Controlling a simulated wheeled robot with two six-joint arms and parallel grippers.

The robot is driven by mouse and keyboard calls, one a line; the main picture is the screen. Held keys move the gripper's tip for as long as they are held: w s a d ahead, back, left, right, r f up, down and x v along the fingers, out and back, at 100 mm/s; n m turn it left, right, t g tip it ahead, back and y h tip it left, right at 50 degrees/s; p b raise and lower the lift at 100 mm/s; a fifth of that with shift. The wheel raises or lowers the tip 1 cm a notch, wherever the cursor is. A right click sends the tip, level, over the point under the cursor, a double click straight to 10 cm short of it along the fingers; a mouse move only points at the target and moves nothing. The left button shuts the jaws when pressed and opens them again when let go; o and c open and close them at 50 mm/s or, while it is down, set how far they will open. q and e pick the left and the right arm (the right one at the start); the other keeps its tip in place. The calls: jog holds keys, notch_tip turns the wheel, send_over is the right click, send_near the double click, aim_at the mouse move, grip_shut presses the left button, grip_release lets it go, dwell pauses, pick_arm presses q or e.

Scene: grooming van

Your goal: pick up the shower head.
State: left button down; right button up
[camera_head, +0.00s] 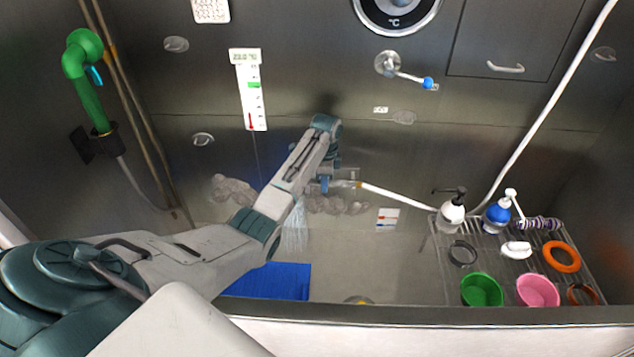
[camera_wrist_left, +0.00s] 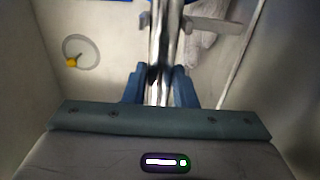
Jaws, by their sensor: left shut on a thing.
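My left gripper (camera_head: 327,184) is over the tub, shut on a chrome tube-shaped shower head (camera_wrist_left: 158,50). In the left wrist view the chrome handle runs between the two blue fingers (camera_wrist_left: 158,88). In the head view only a short end of the shower head (camera_head: 347,184) shows, with a white hose (camera_head: 400,196) running off to the right from it. The rest is hidden behind my arm. A pale water spray (camera_head: 294,228) shows below my forearm. A green spray handle (camera_head: 85,75) with a blue trigger sits in a dark wall holder at the left. My right gripper is out of view.
A wire rack (camera_head: 590,270) at the right holds pump bottles, a green bowl (camera_head: 482,290), a pink bowl (camera_head: 538,291) and rings. A blue mat (camera_head: 290,281) lies on the tub floor. The white tub rim (camera_head: 440,333) runs along the front.

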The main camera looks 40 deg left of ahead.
pick_arm(q)
jog(key=shift+r+b, duration=0.35)
jog(key=shift+r, duration=0.1)
notch_tip(320, 180, up, 2)
jog(key=shift+w+r+b, duration=0.1)
jog(key=shift+r+b, duration=0.05)
jog(key=shift+b, duration=0.7)
jog(key=s+d+r+p, duration=0.1)
jog(key=s+d+p, duration=0.4)
jog(key=s+d, duration=0.4)
jog(key=s, duration=0.4)
jog(key=shift+r, duration=0.4)
jog(key=shift+s+d, duration=0.1)
jog(key=shift+d, duration=0.05)
